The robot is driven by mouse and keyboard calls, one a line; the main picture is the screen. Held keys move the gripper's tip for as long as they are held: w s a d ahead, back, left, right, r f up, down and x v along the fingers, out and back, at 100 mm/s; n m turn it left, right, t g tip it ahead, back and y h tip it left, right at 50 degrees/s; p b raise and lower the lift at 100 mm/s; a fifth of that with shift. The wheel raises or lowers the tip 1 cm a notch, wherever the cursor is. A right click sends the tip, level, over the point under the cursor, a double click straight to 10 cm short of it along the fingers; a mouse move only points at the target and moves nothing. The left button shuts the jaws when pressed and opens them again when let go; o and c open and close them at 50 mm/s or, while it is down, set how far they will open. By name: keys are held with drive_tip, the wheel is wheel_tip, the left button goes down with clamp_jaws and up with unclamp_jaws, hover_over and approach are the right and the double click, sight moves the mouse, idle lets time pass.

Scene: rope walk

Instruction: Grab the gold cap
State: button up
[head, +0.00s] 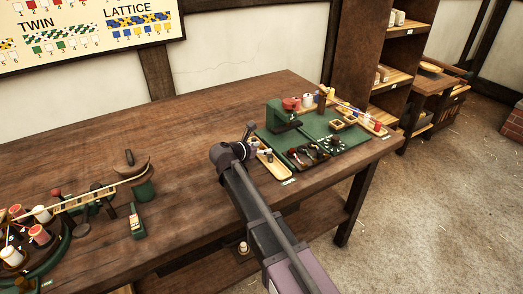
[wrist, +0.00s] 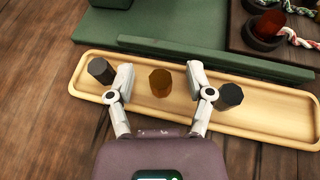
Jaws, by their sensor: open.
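The gold cap (wrist: 160,82) stands in a long pale wooden tray (wrist: 272,121) in the wrist view. It is a small faceted piece of dull gold colour. My gripper (wrist: 161,79) is open, with one finger on each side of the cap and a gap on both sides. A dark cap (wrist: 101,70) stands in the tray just left of the left finger. Another dark cap (wrist: 230,96) stands close beside the right finger. In the head view my gripper (head: 251,133) is over the tray (head: 272,168) at the near left edge of the green mat, and the gold cap is hard to make out there.
A green board (wrist: 215,60) with a raised edge lies just behind the tray. A dark tray (wrist: 243,45) with rope pieces is at upper right. In the head view a green press (head: 283,117) stands behind. The table (head: 180,130) is bare to the left.

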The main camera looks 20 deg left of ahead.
clamp_jaws()
idle(0.3)
drive_tip(key=shift+r, duration=0.15)
wheel_tip(320, 180, up, 3)
drive_tip(key=p, duration=0.3)
drive_tip(key=s+d, duration=0.3)
drive_tip(key=s, duration=0.1)
drive_tip(key=s+d+r+p, duration=0.1)
drive_tip(key=s+d, duration=0.2)
drive_tip(key=s, duration=0.1)
drive_tip(key=s+d+p, duration=0.1)
drive_tip(key=s+d, duration=0.2)
drive_tip(key=s, duration=0.1)
drive_tip(key=shift+s+d+r, duration=0.35)
drive_tip(key=shift+s, duration=0.05)
drive_tip(key=shift+r, duration=0.1)
